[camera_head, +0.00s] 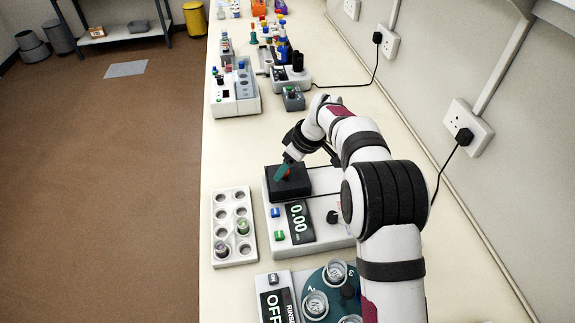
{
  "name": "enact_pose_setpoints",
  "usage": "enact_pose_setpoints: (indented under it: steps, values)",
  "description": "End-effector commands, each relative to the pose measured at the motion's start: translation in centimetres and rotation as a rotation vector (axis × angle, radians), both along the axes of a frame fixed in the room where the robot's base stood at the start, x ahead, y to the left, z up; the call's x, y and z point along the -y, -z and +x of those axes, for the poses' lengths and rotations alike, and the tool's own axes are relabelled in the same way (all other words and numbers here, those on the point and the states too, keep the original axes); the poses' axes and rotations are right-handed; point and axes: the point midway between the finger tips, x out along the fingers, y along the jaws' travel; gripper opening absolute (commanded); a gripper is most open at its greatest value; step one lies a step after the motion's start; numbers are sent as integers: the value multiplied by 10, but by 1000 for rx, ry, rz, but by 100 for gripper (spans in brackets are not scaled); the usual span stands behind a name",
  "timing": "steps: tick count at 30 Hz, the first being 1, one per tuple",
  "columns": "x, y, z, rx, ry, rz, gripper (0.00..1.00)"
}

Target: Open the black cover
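The black cover (298,189) is a dark square block on top of the white device (264,222), which has a 0.00 display (299,221). The cover appears to sit flat on the device. I cannot tell whether the tip touches the cover. The fingers are too small to show whether they are open or shut. My arm hides part of the device's right side.
A white rack (230,252) with round wells stands left of the device. A machine with a teal rotor (323,286) is in front. A grey-white unit (236,92) and a small dark-topped box (293,97) stand farther back. The wall is close on the right.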

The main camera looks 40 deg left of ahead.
Motion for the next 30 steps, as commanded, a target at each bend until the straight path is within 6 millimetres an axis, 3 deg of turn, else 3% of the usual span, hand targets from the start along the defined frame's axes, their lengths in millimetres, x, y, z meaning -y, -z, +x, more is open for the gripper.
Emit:
enact_pose_setpoints:
  steps: [4, 14, 30]
  values:
    - [0, 0, 0, 0, 0, 0, 58]
    - [0, -1, 0, -1, 1, 0, 0]
    - [0, -1, 0, -3, 1, 0, 0]
